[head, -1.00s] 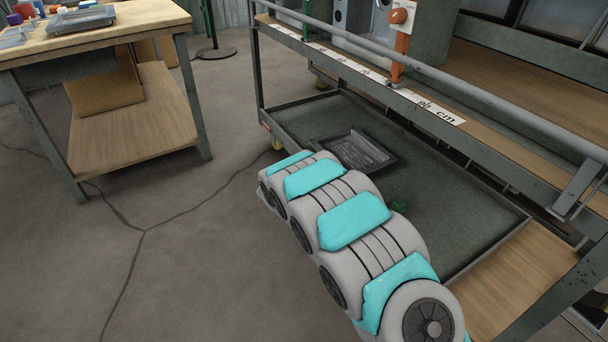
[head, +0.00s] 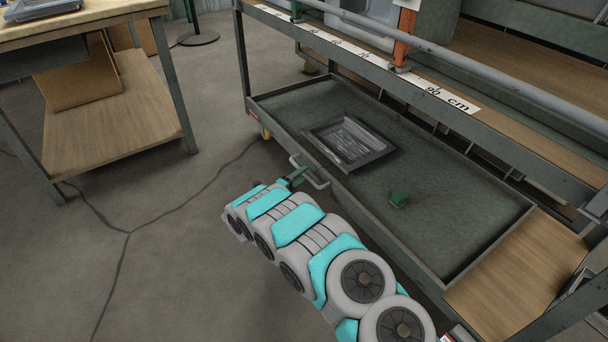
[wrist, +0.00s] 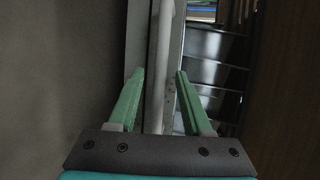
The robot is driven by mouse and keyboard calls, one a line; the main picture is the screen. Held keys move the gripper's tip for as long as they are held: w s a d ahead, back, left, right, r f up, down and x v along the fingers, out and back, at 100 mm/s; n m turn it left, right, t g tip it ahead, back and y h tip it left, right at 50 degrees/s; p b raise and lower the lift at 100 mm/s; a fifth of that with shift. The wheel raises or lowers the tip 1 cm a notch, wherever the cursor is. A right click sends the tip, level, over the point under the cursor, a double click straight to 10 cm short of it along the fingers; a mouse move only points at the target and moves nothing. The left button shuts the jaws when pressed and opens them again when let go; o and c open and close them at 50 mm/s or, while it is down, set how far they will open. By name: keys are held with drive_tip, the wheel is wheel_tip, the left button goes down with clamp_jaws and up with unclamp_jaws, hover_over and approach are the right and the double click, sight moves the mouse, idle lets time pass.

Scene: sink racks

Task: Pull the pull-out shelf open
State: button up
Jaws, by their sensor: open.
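My gripper (head: 298,174) has green fingers and is at the handle, partly hidden by my arm in the head view. In the wrist view the open fingers (wrist: 158,73) stand on either side of the pale handle bar (wrist: 162,45), with a gap on both sides. I cannot tell if either finger touches it.
A wooden workbench (head: 110,112) stands at left. The concrete floor (head: 190,240) in front is clear, with cracks.

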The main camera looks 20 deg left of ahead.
drive_tip(key=shift+x, duration=1.15)
clamp_jaws()
idle(0.6)
